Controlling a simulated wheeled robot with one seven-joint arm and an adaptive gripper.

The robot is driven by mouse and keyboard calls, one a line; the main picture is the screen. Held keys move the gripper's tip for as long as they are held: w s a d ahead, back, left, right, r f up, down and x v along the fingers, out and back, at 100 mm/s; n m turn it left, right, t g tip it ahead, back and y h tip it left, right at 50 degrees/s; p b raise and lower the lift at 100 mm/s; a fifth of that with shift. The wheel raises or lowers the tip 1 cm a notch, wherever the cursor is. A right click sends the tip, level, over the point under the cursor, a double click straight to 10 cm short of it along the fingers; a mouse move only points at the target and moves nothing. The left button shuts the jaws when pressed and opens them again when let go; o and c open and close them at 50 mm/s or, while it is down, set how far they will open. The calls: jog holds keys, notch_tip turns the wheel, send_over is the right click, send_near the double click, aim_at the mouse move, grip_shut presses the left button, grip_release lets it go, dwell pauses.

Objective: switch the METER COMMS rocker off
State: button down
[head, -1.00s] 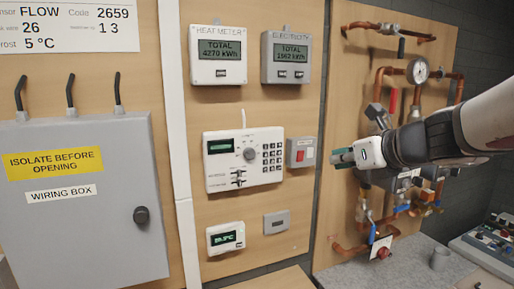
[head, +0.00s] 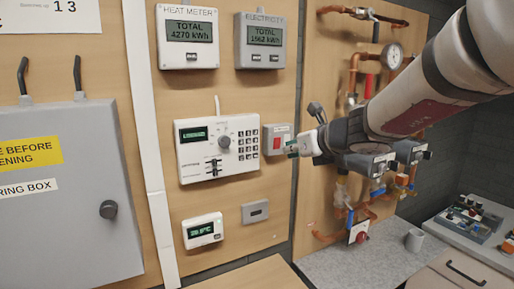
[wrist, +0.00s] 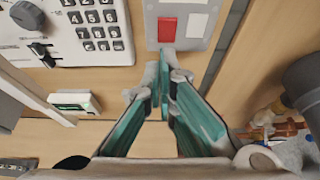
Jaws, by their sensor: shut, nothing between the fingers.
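A small grey switch box with a red rocker (head: 277,142) is mounted right of the white keypad controller in the head view. In the wrist view the red rocker (wrist: 167,29) sits on the grey plate (wrist: 202,9), beside a pale label too small to read. My gripper (head: 291,150) is just right of the box in the head view. In the wrist view my gripper (wrist: 164,72) is shut and empty, its green fingers meeting just below the rocker. I cannot tell whether the tips touch the plate.
The white controller (head: 195,165) with knob and keypad is left of the switch box. A thermostat (head: 202,230) and a small grey plate (head: 255,211) are below. Copper pipes and a gauge (head: 393,55) stand at the right. A grey wiring box (head: 60,240) is at the left.

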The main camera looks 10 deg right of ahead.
aim_at(276, 139)
jog(key=shift+w+a+r+p, duration=0.1)
jog(key=shift+w+a+p, duration=0.1)
jog(key=shift+w, duration=0.4)
jog(key=shift+w+a+r+p, duration=0.15)
jog(key=shift+w+a, duration=0.1)
jog(key=shift+w, duration=0.4)
jog(key=shift+w+a+r+p, duration=0.1)
jog(key=shift+w+a+p, duration=0.1)
jog(key=shift+w, duration=0.4)
jog(key=shift+w+a+r, duration=0.15)
jog(key=shift+w+r, duration=0.15)
jog(key=shift+w, duration=0.2)
jog(key=shift+w+r, duration=0.1)
jog(key=shift+r+p, duration=0.2)
jog(key=shift+p, duration=0.2)
jog(key=shift+r+p, duration=0.55)
jog(key=shift+r, duration=0.05)
